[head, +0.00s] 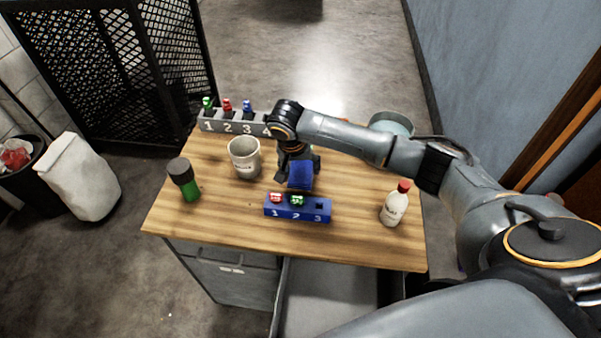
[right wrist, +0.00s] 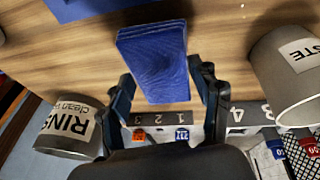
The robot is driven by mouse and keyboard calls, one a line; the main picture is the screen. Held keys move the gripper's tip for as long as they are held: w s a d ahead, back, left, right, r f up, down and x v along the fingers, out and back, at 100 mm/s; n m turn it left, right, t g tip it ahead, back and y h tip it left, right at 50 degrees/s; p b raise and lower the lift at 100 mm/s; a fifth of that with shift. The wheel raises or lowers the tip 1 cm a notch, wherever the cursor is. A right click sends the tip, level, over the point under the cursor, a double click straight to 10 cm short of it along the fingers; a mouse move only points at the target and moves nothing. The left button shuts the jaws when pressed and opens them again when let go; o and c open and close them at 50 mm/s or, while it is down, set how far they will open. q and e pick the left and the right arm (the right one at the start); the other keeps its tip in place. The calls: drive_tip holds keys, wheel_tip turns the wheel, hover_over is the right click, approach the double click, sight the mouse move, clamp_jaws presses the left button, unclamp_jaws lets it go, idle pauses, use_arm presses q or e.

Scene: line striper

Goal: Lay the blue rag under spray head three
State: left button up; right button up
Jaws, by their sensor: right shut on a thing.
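My right gripper (head: 298,165) is shut on the folded blue rag (head: 300,176) and holds it over the wooden table, behind the blue rack. In the right wrist view the rag (right wrist: 155,62) sits between the two fingers. A dark strip with numbers (right wrist: 150,118) shows beyond the rag in that view, partly hidden by the gripper. Small orange and blue tags sit by it. In the head view my right arm hides this area, so I cannot make out spray head three. My left gripper is not in view.
A blue rack (head: 297,215) holds red and green pieces; slot 3 is empty. A grey rack (head: 220,124) stands at the back left. A waste cup (head: 244,158), green bottle (head: 185,180), white bottle (head: 395,205) and rinse bucket (head: 390,124) stand around the table.

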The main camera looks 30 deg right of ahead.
sight(299, 170)
drive_tip(key=shift+a+x, duration=0.15)
drive_tip(key=shift+x, duration=0.75)
drive_tip(key=shift+a+x, duration=0.2)
drive_tip(key=shift+x, duration=0.7)
drive_tip(key=shift+f, duration=0.2)
drive_tip(key=o, duration=1)
drive_tip(key=shift+o, duration=0.2)
drive_tip(key=shift+r, duration=0.15)
